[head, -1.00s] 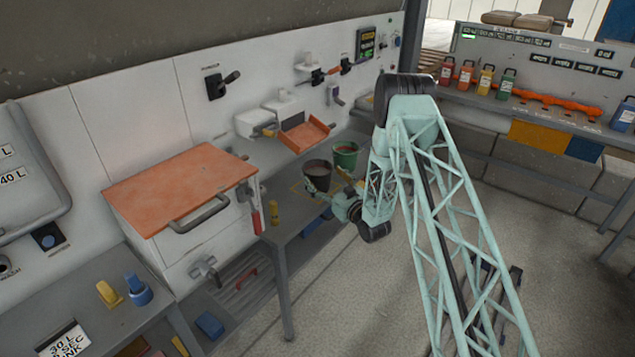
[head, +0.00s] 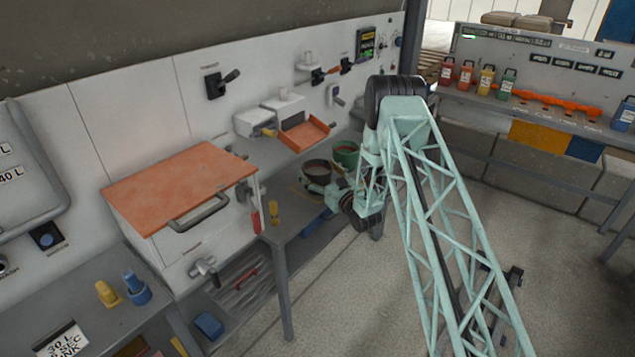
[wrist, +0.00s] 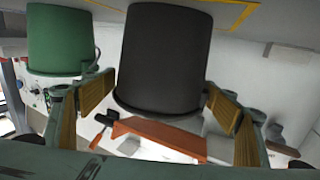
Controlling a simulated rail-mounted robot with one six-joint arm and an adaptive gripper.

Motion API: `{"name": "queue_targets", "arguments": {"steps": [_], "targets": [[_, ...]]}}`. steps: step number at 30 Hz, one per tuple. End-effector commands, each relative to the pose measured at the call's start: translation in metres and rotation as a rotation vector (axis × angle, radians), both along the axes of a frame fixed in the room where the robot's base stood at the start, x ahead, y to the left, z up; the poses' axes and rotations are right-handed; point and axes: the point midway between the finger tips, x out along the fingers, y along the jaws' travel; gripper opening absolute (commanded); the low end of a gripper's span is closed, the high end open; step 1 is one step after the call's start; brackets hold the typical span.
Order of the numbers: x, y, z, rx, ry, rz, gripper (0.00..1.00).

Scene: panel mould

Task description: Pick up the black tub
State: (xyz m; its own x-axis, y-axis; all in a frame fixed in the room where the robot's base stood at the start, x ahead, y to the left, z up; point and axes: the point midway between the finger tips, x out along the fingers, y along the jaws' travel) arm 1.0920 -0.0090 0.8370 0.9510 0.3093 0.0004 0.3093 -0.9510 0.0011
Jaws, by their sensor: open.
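The black tub (head: 317,169) stands upright on the grey bench, inside a yellow outline. In the wrist view, which looks upside down, the black tub (wrist: 163,55) fills the middle. My gripper (wrist: 158,100) is open, with one yellow-padded finger on each side of the tub near its rim. Whether the pads touch it is hard to tell; a gap seems to show on the left. In the head view my gripper (head: 320,183) is at the tub's near side and hides its lower part.
A green tub (head: 346,154) stands close behind and right of the black one; it also shows in the wrist view (wrist: 60,40), near my left-hand finger. An orange tray (head: 304,136) sits behind. A yellow bottle (head: 273,213) stands at the bench's front left.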

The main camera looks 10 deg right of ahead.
Motion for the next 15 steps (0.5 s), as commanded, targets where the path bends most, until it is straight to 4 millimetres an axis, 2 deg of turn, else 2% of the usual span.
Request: {"name": "queue_targets", "arguments": {"steps": [15], "targets": [[-0.0001,-0.0003,-0.0003,0.000,0.001,0.000,0.80]]}}
